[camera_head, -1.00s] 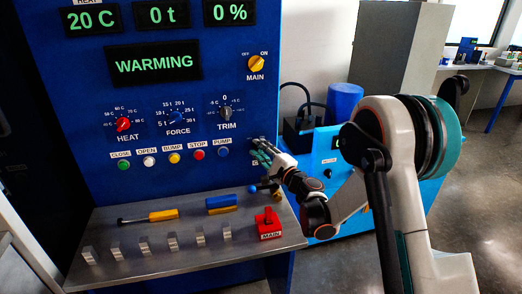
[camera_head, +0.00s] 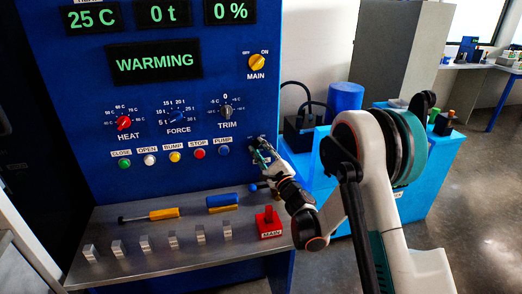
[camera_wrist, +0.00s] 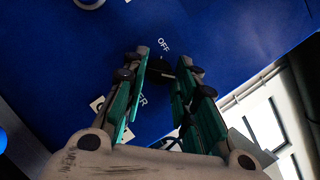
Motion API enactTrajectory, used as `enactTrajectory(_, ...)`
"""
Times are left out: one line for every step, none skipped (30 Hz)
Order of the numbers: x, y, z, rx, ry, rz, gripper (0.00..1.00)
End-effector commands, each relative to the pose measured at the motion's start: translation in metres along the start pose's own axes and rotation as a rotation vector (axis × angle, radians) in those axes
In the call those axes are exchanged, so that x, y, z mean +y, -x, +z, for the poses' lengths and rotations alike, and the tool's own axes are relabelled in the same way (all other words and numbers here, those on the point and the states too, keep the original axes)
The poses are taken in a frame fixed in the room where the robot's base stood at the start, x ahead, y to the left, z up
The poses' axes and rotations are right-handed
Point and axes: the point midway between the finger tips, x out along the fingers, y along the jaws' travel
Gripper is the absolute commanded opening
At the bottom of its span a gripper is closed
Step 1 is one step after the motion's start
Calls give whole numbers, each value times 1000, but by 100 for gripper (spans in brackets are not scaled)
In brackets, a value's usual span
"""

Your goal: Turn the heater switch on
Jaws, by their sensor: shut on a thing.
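The heater switch (camera_wrist: 160,66) is a small black knob on the blue panel, with an OFF label above it and a partly hidden label ending in "ER" below. In the head view my gripper covers it at the panel's right edge. My gripper (camera_wrist: 160,76) has its green-padded fingers on either side of the knob and is shut on it. In the head view my gripper (camera_head: 257,150) is right against the panel, below and right of the TRIM knob. The display (camera_head: 155,62) reads WARMING, and the temperature display (camera_head: 94,17) reads 25 C.
HEAT (camera_head: 124,123), FORCE (camera_head: 177,117) and TRIM (camera_head: 226,111) knobs and a row of coloured buttons sit left of my gripper. The yellow MAIN knob (camera_head: 257,62) is above. The shelf (camera_head: 190,248) below holds a red MAIN block (camera_head: 269,222), tools and several metal blocks.

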Motion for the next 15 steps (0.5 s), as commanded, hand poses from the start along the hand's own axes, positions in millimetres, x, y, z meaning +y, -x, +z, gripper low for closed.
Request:
enactTrajectory(1,1,-1,2,-1,0,3)
enactTrajectory(1,1,-1,2,-1,0,3)
enactTrajectory(1,1,-1,2,-1,0,3)
enactTrajectory(1,1,-1,2,-1,0,3)
enactTrajectory(1,1,-1,2,-1,0,3)
enactTrajectory(1,1,-1,1,-1,0,3)
enactTrajectory(1,1,-1,1,-1,0,3)
enactTrajectory(1,1,-1,1,-1,0,3)
enactTrajectory(1,1,-1,1,-1,0,3)
enactTrajectory(1,1,-1,1,-1,0,29)
enactTrajectory(1,1,-1,1,-1,0,35)
enactTrajectory(1,1,-1,1,-1,0,44)
enactTrajectory(1,0,-1,1,-1,0,47)
enactTrajectory(0,0,0,1,-1,0,47)
enactTrajectory(0,0,0,1,-1,0,47)
